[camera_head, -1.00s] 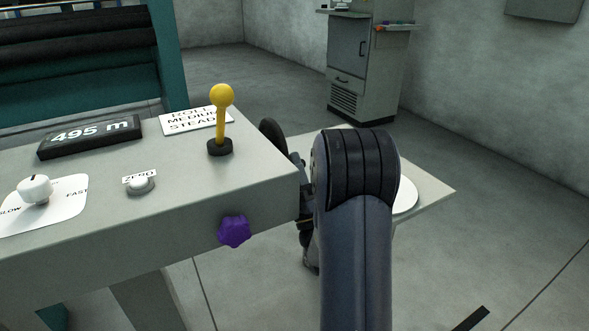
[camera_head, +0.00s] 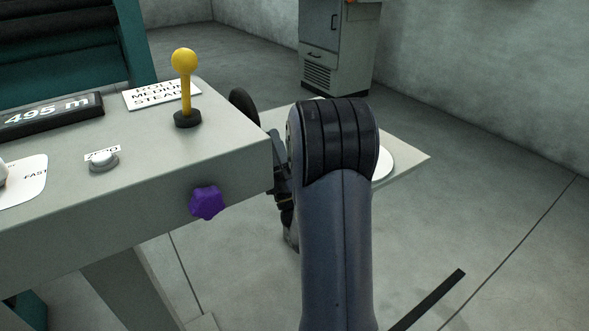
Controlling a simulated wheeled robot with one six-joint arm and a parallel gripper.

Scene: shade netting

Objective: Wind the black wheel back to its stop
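The black wheel (camera_head: 243,106) shows as a dark rounded edge at the right end of the grey console (camera_head: 150,200). Most of it is hidden behind the console corner and my arm. My gripper (camera_head: 284,190) is low beside the console's right end, largely covered by my own arm link; only some dark parts show. I cannot see its fingertips, whether they touch the wheel, or whether they are open or shut.
The console carries a yellow-knobbed lever (camera_head: 185,85), a white button (camera_head: 104,160), a 495 m display (camera_head: 48,117) and a purple knob (camera_head: 207,203) on its front. A pale side shelf (camera_head: 405,165) lies beyond my arm. A grey cabinet (camera_head: 338,50) stands behind. Floor at right is open.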

